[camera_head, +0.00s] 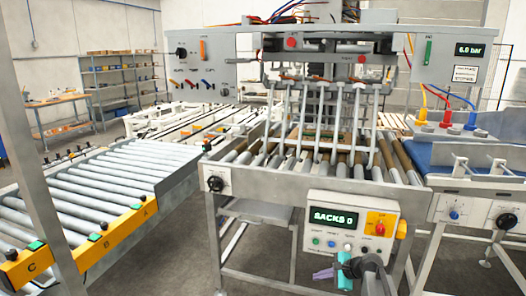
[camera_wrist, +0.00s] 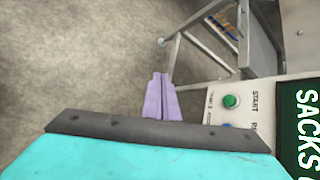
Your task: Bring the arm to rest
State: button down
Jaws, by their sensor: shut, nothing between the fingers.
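My gripper (camera_head: 317,275) is at the lower middle of the head view, with purple fingers and a teal body. It is in front of the lower edge of the control box (camera_head: 374,219), left of the box's centre. In the wrist view the gripper (camera_wrist: 160,76) has its two purple fingers together with nothing between them. The fingers are over the grey floor (camera_wrist: 80,60). The green START button (camera_wrist: 231,101) and the SACKS display (camera_wrist: 304,125) are to their right. I cannot tell the exact gap between the fingers and the box.
A roller conveyor with a yellow edge (camera_head: 108,231) marked A, B and C lies left. The palletizer frame (camera_head: 262,193) stands behind the control box. A blue belt (camera_head: 480,158) is at right. Grey floor (camera_head: 165,262) is open between the left conveyor and the frame.

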jog(key=s+a+f+n+g, duration=0.2)
jog(key=s+a+f, duration=0.2)
jog(key=s+f, duration=0.4)
jog(key=s+a+f+n+g+h, duration=0.1)
jog(key=s+a+f+n+g, duration=0.2)
jog(key=s+f, duration=0.5)
jog(key=s+a+f+n+g, duration=0.1)
jog(key=s+a+f+g, duration=0.1)
jog(key=s+a+f, duration=0.6)
jog(key=s+d+f+n+g+h, duration=0.1)
jog(key=s+f+n+g, duration=0.15)
jog(key=s, duration=0.55)
jog(key=s+d+f+n+g+h, duration=0.1)
jog(key=s+d+f+n+h, duration=0.15)
jog(key=s, duration=0.55)
jog(key=s+d+n+g+h, duration=0.1)
jog(key=s+d+n+h, duration=0.1)
jog(key=s+d+n, duration=0.4)
jog(key=s+n, duration=0.1)
jog(key=s, duration=0.1)
jog(key=shift+s+d, duration=0.35)
jog(key=shift+s, duration=0.05)
jog(key=shift+w, duration=0.15)
